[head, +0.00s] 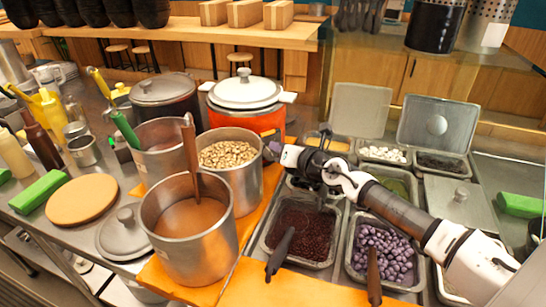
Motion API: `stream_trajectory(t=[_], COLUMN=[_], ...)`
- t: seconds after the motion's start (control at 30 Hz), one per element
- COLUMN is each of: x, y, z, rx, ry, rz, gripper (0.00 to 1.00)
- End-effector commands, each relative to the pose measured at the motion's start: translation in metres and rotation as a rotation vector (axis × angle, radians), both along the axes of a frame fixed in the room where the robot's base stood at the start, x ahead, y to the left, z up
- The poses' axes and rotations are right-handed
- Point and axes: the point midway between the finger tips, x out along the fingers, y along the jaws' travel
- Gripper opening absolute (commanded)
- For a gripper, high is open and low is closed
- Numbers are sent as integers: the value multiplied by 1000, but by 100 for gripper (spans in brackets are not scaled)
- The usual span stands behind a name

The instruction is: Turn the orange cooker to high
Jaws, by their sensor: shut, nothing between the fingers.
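The orange cooker (263,123) stands at the back centre, with white side handles and a white lid (244,90) on top. Its lower part is hidden behind a steel pot of beans and my gripper. No knob or setting on it can be made out. My arm reaches in from the lower right across the topping trays. My gripper (270,150) is at the arm's left end, just in front of the cooker's lower right side. It is shut and empty. Whether it touches the cooker cannot be told.
A steel pot of beans (257,180) stands close left of my gripper. A pot of brown liquid (160,233) with a ladle is in front. Trays of dark red beans (324,262) and purple cubes (414,284) lie below my arm. A dark pot (178,112) stands left of the cooker.

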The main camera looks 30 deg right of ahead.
Motion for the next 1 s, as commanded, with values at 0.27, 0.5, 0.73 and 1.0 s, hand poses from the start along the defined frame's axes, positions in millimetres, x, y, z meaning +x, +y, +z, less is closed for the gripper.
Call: stream_trajectory(t=[0.27,0.5,0.73,1.0], x=[-1,0,0,0], y=[-1,-6,-10,-15], z=[-5,-7,-9,-12], rx=[3,2,3,3], ry=[8,7,8,8], rz=[5,4,4,5], gripper=[0,0,0,0])
